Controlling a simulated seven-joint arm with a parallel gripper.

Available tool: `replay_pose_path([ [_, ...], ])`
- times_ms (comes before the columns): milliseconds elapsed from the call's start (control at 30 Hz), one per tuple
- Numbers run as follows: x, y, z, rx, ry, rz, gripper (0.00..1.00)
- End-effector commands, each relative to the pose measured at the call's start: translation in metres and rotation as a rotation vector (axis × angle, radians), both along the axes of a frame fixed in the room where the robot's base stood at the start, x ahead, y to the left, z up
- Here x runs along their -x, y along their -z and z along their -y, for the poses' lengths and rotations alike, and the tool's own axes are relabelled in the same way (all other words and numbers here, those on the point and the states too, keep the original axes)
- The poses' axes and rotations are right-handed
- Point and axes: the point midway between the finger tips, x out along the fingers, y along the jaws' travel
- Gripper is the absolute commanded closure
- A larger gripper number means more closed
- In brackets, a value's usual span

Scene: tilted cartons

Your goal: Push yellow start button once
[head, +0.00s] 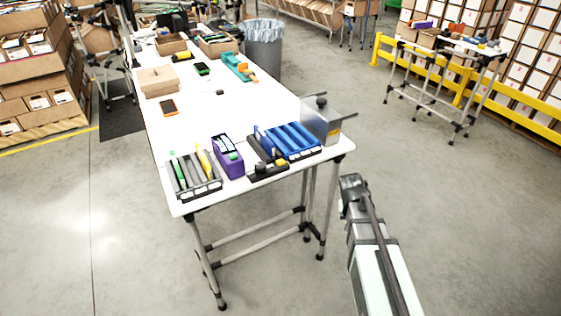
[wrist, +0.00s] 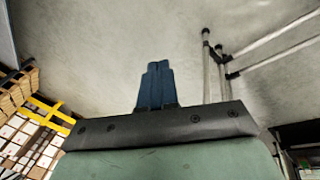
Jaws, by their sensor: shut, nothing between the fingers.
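A small yellow button (head: 281,162) sits on the right end of a low black box (head: 267,173) at the front edge of the white table. A green button (head: 260,166) sits to its left on the same box. My gripper (head: 352,182) is off the table's front right corner, to the right of the button and apart from it. In the wrist view its dark blue fingers (wrist: 157,68) are together, with nothing between them. The wrist view shows floor and table legs but not the button.
The table's middle (head: 215,108) is mostly clear.

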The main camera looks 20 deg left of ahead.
Motion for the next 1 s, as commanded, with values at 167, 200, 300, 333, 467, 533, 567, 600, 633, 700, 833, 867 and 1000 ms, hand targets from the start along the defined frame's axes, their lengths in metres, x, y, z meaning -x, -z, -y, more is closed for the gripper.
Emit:
replay_pose_path([
  [167,-0.031,-0.046,-0.05,0.063,-0.038,0.075,1.0],
  [200,-0.036,-0.056,-0.061,0.076,-0.044,0.092,1.0],
  [300,-0.046,-0.081,-0.089,0.106,-0.058,0.135,1.0],
  [333,-0.049,-0.089,-0.097,0.116,-0.062,0.149,1.0],
  [467,-0.058,-0.125,-0.134,0.151,-0.076,0.209,1.0],
  [533,-0.061,-0.144,-0.154,0.167,-0.082,0.241,1.0],
  [567,-0.062,-0.153,-0.163,0.172,-0.084,0.256,1.0],
  [600,-0.063,-0.164,-0.174,0.181,-0.087,0.275,1.0],
  [633,-0.064,-0.172,-0.183,0.186,-0.09,0.29,1.0],
  [700,-0.064,-0.192,-0.203,0.198,-0.092,0.323,1.0],
  [833,-0.062,-0.227,-0.236,0.214,-0.095,0.383,1.0],
  [867,-0.061,-0.234,-0.243,0.217,-0.096,0.394,1.0],
  [1000,-0.057,-0.263,-0.268,0.227,-0.094,0.444,1.0],
])
